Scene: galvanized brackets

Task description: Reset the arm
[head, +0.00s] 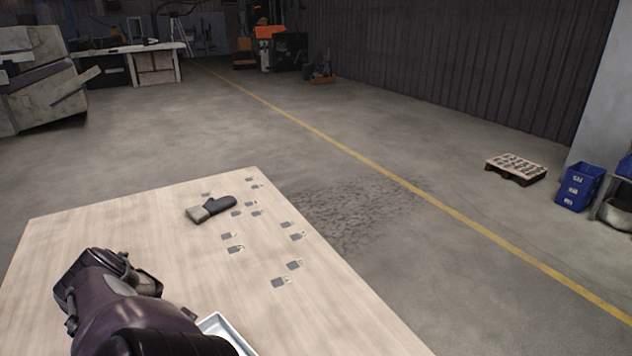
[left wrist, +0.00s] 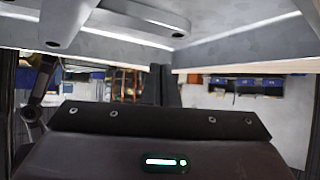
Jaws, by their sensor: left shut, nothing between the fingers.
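My left arm (head: 105,300) reaches over the lower left of the pale wooden table (head: 75,230) in the head view. In the left wrist view, the dark housing of my left gripper (left wrist: 160,125) fills the lower part, with a black screwed plate and a green light. Several small grey galvanized brackets (head: 280,282) lie scattered on the table's right half, apart from the arm. My right gripper is not in view.
A light metal tray (head: 228,333) is partly hidden by my arm.

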